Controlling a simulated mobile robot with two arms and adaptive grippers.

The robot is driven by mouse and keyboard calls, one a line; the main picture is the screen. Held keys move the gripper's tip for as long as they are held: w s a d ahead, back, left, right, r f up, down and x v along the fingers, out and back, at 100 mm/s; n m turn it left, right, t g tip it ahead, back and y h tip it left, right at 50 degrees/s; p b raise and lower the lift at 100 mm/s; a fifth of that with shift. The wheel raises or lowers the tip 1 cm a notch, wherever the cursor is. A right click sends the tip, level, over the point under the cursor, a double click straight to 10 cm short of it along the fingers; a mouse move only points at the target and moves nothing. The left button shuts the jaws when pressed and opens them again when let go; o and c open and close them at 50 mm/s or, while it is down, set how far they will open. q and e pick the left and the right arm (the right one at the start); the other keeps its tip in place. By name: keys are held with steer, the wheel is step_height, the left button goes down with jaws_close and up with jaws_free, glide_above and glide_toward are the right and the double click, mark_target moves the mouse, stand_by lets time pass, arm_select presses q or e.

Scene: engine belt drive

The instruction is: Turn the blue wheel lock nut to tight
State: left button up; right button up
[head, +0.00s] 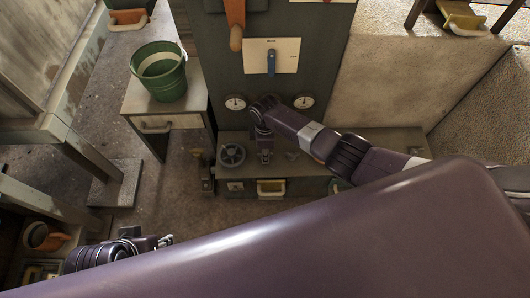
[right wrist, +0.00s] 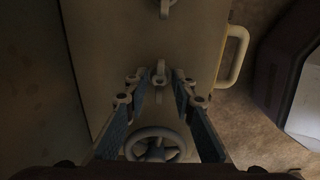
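No blue wheel is clearly visible. A grey spoked wheel (head: 232,155) is on the low ledge of the dark cabinet, just left of my right gripper (head: 265,153). In the right wrist view, my right gripper (right wrist: 160,88) has its two blue-padded fingers apart, with nothing clamped between them. A small grey spoked handwheel (right wrist: 158,147) shows between the fingers, low in that view. A small pale fitting (right wrist: 160,70) shows by the fingertips; I cannot tell whether it is the lock nut. My left gripper (head: 164,241) is at lower left, away from the cabinet; its opening is unclear.
A white plate (head: 287,56) with a blue lever (head: 271,63) is on the cabinet above two gauges (head: 236,103). A green bucket (head: 160,72) stands on a side table at left. A pale looped handle (right wrist: 238,55) is right of the right gripper.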

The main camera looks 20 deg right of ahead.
steer(key=shift+o, duration=0.8)
steer(key=shift+w+r, duration=0.1)
steer(key=shift+r, duration=0.05)
step_height(320, 180, up, 12)
stand_by(0.4)
